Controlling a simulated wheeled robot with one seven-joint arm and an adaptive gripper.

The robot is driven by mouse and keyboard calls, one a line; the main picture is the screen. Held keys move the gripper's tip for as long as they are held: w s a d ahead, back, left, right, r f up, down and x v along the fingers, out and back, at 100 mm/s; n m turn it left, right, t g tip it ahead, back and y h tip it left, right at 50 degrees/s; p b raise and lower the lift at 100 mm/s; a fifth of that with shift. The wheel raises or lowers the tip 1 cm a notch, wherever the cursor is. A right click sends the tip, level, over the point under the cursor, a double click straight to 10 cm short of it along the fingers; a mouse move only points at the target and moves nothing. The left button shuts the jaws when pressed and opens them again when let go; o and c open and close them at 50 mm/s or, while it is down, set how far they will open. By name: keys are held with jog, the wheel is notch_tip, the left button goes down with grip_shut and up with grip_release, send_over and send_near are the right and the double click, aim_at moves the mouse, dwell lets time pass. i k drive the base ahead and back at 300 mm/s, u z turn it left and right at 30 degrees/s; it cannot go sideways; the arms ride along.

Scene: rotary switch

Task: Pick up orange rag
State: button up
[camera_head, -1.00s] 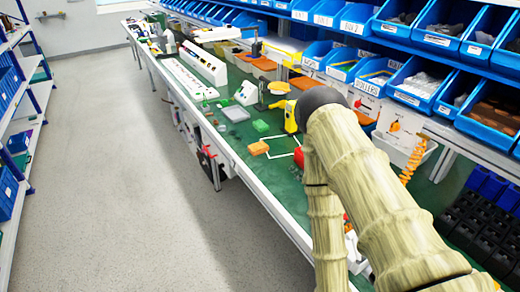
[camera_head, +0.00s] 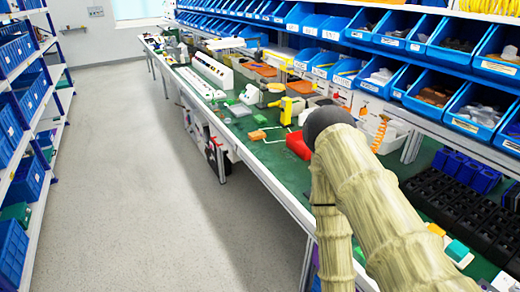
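A small orange block-like piece (camera_head: 257,135), possibly the orange rag, lies on the green top of the long workbench (camera_head: 270,165), near its front edge. Its folds or cloth texture are too small to make out. A small green item lies just behind it. My arm, in a beige ribbed cover with a dark rounded joint, fills the lower right and hides part of the bench. My gripper is not in view, so whether it holds anything does not show.
A yellow tool (camera_head: 286,112) and a red object (camera_head: 298,145) are on the bench near my arm. Blue bins (camera_head: 433,92) line the shelves above. Another blue-bin rack (camera_head: 28,120) stands left. The grey floor aisle (camera_head: 140,200) between is clear.

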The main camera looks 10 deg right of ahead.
aim_at(255, 135)
jog(key=u, duration=1.25)
jog(key=i, duration=1.05)
jog(key=z, duration=0.45)
jog(key=i, duration=0.8)
jog(key=z, duration=0.85)
